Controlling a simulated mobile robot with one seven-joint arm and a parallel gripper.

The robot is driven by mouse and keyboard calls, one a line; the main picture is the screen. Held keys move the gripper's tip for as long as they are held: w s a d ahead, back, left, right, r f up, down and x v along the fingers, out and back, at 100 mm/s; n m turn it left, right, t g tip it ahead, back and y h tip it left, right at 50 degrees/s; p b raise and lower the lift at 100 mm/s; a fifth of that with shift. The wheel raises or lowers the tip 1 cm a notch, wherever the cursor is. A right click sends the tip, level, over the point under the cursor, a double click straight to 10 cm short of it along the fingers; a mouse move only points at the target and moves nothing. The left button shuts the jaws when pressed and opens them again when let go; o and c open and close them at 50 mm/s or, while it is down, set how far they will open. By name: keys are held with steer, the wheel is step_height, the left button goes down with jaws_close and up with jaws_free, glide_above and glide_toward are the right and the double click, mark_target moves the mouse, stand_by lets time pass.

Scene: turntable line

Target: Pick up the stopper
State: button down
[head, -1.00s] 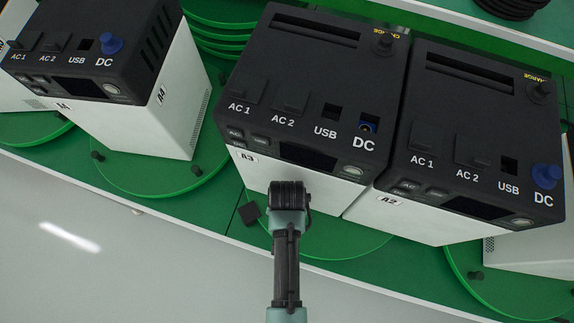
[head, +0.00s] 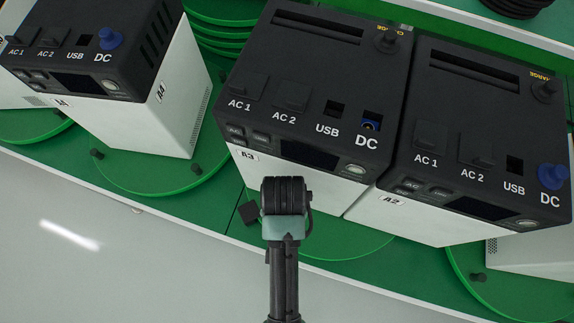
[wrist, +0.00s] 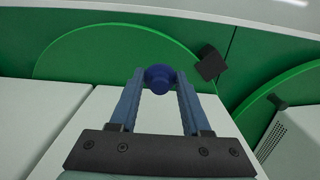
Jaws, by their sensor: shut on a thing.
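A blue stopper (wrist: 159,76) is held between the two fingertips of my gripper (wrist: 160,88) in the wrist view, which are shut on it. In the head view my arm's end is in front of the box marked A3 (head: 315,55), and it hides the fingers and the held stopper. The DC socket (head: 371,122) of A3 is uncovered, with a blue ring showing. Other blue stoppers sit in the DC sockets of A4 (head: 110,38) and A2 (head: 553,177).
A small dark block (head: 249,212) lies on the green surface by A3; it also shows in the wrist view (wrist: 210,63). A2 (head: 485,110) stands close on the right, and A4 (head: 160,115) stands apart on the left. The grey floor (head: 110,260) in front is clear.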

steer(key=s+a+b, duration=0.1)
steer(key=s+a, duration=0.1)
steer(key=s, duration=0.6)
steer(key=s+a+b, duration=0.1)
steer(key=s+a, duration=0.2)
steer(key=s, duration=0.6)
steer(key=shift+s+a+b, duration=0.15)
steer(key=shift+a+b, duration=0.15)
steer(key=shift+b, duration=0.1)
